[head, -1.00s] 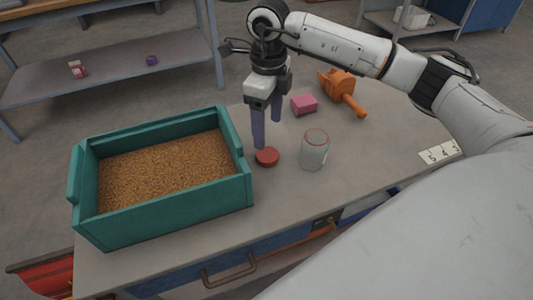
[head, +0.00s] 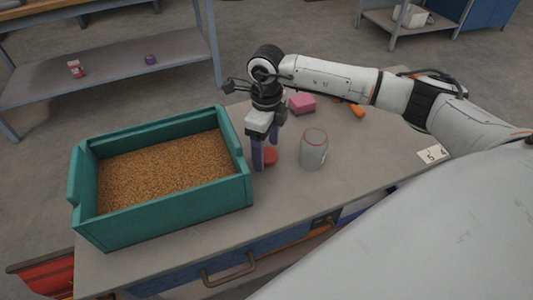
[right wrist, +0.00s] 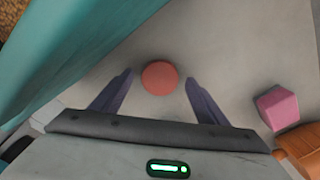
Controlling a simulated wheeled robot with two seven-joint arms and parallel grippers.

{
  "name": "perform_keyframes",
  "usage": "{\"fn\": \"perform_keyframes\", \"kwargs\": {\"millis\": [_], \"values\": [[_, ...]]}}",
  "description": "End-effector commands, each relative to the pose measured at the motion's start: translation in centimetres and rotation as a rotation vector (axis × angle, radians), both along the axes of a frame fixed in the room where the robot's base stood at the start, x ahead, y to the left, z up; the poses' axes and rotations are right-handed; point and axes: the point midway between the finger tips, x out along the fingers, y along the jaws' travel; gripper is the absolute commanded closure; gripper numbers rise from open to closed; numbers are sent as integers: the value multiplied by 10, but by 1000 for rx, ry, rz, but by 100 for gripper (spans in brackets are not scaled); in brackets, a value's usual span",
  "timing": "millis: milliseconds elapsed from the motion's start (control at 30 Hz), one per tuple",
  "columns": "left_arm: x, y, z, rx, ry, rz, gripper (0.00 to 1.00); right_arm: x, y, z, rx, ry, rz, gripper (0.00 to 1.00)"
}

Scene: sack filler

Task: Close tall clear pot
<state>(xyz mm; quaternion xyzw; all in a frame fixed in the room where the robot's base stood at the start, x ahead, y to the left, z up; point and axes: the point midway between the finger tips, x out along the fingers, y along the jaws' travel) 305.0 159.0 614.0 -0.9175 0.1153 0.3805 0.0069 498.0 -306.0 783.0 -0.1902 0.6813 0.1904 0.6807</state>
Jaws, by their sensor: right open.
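The tall clear pot (head: 313,150) stands upright on the workbench with its top uncovered and a red ring at its rim. A round red lid (head: 270,157) lies flat on the bench left of the pot, partly hidden by my gripper in the head view. In the right wrist view the lid (right wrist: 160,78) shows whole, just ahead of and between the fingertips. My right gripper (head: 265,160) is open and points down at the lid, with its purple fingers on either side. The right wrist view shows the spread fingers (right wrist: 158,80) empty. My left gripper is not in view.
A teal crate (head: 165,220) full of grain stands close on the left. A pink block (head: 302,104) and a partly hidden orange tool (head: 357,111) lie behind the pot. A number card (head: 432,155) lies at the right. Bench in front of the pot is clear.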

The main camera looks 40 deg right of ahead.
Motion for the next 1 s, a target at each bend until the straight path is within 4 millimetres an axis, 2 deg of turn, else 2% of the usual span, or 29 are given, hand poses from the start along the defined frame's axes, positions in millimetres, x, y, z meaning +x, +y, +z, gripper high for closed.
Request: {"fn": "perform_keyframes", "kwargs": {"millis": [100,400,667,1000], "values": [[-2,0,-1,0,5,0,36,0,0,-6,1,-1,0,32],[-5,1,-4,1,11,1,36,0,0,-6,1,-1,0,32],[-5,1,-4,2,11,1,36,0,0,-6,1,-1,0,75],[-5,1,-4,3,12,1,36,1,0,-2,0,-2,0,75]]}}
